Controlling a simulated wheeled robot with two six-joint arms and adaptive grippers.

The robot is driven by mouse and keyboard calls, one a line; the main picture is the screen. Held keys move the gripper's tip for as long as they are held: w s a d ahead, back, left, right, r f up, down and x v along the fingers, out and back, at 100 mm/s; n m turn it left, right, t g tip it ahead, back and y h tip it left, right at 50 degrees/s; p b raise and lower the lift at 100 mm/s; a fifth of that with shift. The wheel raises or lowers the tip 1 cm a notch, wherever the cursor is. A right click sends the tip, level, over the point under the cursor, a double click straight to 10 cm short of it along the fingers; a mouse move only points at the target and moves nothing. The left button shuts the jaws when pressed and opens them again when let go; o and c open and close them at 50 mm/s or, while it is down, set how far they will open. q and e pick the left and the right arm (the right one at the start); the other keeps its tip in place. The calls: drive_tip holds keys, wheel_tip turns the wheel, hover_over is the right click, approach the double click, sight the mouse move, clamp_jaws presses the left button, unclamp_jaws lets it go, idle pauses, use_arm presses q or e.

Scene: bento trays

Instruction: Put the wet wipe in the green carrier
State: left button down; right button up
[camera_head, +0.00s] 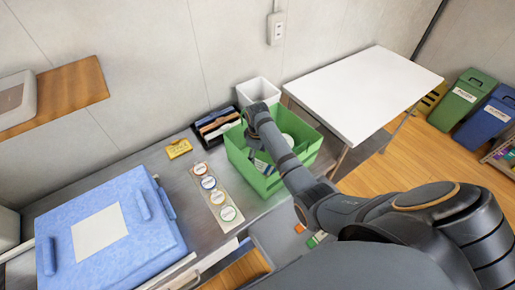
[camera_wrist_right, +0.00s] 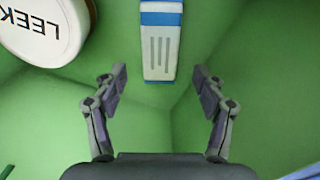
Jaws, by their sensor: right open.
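The green carrier (camera_head: 266,184) stands on the grey counter near its right end. Its green inside walls fill most of the right wrist view (camera_wrist_right: 270,70). A narrow white packet with blue bands, which looks like the wet wipe (camera_wrist_right: 161,48), is inside the carrier. It also shows in the head view (camera_head: 262,166), partly hidden by my arm. My right gripper (camera_wrist_right: 160,82) is open, with its fingers spread to either side of the packet's near end and apart from it. In the head view my right gripper (camera_head: 252,140) reaches down into the carrier. My left gripper is out of view.
A strip with several round labels (camera_head: 217,197) and a blue box (camera_head: 120,235) lie to the left.

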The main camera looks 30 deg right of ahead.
sight(258, 164)
wheel_tip(258, 164, up, 7)
drive_tip(key=shift+r+b, duration=0.15)
drive_tip(key=shift+b, duration=0.3)
